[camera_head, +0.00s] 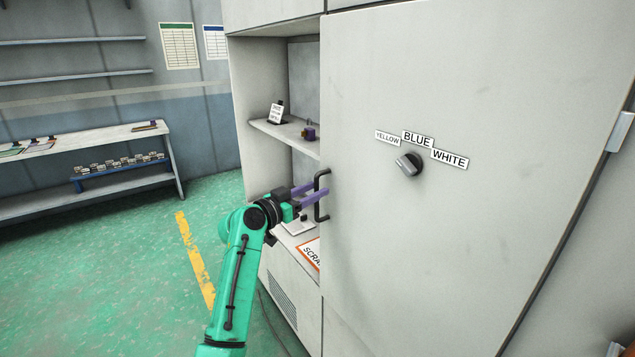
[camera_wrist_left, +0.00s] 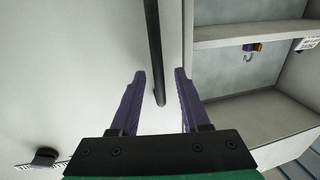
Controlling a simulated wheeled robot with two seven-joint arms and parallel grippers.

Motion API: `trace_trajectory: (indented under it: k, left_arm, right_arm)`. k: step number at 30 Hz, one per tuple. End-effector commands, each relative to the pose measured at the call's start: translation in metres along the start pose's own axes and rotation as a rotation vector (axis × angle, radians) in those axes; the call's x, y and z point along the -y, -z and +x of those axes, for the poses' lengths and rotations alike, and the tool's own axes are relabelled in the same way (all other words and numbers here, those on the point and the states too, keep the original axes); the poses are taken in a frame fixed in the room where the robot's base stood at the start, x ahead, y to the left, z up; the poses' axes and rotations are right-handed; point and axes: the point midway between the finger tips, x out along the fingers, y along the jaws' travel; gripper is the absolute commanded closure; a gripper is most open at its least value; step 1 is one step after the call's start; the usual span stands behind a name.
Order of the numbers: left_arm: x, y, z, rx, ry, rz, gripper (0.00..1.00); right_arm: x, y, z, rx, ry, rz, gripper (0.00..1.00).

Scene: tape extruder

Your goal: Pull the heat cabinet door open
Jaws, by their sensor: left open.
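The heat cabinet door (camera_head: 460,240) is a large pale grey panel that looks shut, with a hinge (camera_head: 621,131) at its right edge. Its black bar handle (camera_head: 318,181) stands upright near the door's left edge. My left gripper (camera_head: 316,190) is at the handle with its purple fingers open. In the left wrist view, the handle (camera_wrist_left: 154,45) runs down between the two spread fingers (camera_wrist_left: 160,82), with a gap showing on both sides. My right gripper is not in view.
A dark knob (camera_head: 408,164) with YELLOW, BLUE and WHITE labels is on the door. Green floor (camera_head: 120,270) is clear at left; a bench (camera_head: 90,150) stands behind.

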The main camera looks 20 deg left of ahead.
Motion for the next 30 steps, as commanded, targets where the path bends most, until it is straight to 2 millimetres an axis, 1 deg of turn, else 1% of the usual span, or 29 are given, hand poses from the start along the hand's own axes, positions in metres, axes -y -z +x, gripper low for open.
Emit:
trace_trajectory:
  k: [1, 4, 11, 12, 13, 14, 15, 30]
  left_arm:
    - [0.000, 0.002, 0.007, 0.000, -0.001, -0.002, 0.54]
    - [0.000, 0.001, 0.016, 0.000, 0.000, -0.001, 0.54]
    - [0.000, -0.001, 0.018, 0.001, 0.000, 0.000, 0.54]
    - [0.000, -0.001, 0.018, 0.001, 0.000, 0.000, 0.62]
    - [0.000, -0.001, 0.018, 0.001, 0.000, 0.000, 0.73]
    - [0.000, -0.001, 0.018, 0.001, 0.001, 0.000, 0.85]
    - [0.000, -0.001, 0.017, 0.001, 0.001, 0.000, 1.00]
    - [0.000, -0.001, 0.017, 0.000, 0.001, 0.000, 1.00]
  right_arm:
    - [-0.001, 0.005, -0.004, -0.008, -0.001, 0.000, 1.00]
    - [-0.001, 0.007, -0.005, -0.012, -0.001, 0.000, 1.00]
    - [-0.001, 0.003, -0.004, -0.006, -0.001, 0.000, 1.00]
    - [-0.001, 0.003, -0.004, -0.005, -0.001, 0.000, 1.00]
    - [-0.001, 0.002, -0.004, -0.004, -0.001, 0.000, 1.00]
    - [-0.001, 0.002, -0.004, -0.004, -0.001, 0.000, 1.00]
    - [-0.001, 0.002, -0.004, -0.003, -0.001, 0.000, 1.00]
    - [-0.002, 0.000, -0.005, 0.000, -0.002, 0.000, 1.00]
